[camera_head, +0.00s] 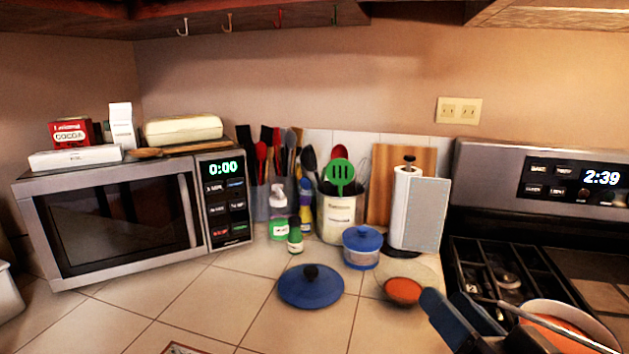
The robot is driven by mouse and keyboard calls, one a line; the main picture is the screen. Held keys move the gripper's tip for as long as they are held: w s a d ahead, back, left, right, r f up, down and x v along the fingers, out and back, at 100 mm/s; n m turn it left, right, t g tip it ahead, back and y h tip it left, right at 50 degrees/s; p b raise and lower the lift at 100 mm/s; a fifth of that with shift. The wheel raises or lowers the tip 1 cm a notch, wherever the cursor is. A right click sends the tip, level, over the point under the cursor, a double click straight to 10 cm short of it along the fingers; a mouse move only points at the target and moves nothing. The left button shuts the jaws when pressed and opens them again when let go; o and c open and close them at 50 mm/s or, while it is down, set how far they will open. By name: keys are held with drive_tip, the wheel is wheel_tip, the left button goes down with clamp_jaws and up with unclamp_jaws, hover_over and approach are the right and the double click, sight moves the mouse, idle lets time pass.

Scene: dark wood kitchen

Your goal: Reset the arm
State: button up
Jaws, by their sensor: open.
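My gripper (458,312) is at the lower right, over the counter's edge beside the stove. Its dark blue fingers are apart, and I see nothing between them. A pot (570,318) with orange-red contents and a long handle or utensil across it sits on the stove, just right of my gripper. A glass bowl (403,290) with orange-red contents stands on the counter just left of my gripper. Most of my arm is out of view below.
A blue lid (311,286) with a black knob lies on the tiled counter (230,300). A blue-lidded container (362,247), paper towel holder (407,210) and utensil crock (337,215) stand behind. A microwave (120,215) is at left, the stove (505,270) at right. The front-left counter is mostly clear.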

drive_tip(key=s+d+f+m+g+h, duration=0.1)
drive_tip(key=s+f+m+g+h, duration=0.35)
drive_tip(key=s+f, duration=1)
drive_tip(key=s+d+n, duration=0.2)
drive_tip(key=s+n, duration=0.1)
drive_tip(key=s, duration=0.6)
drive_tip(key=s+d+r+n+t, duration=0.1)
drive_tip(key=s+d+n, duration=0.1)
drive_tip(key=s, duration=0.7)
drive_tip(key=shift+s+n+h, duration=0.25)
drive_tip(key=shift+n+h, duration=0.2)
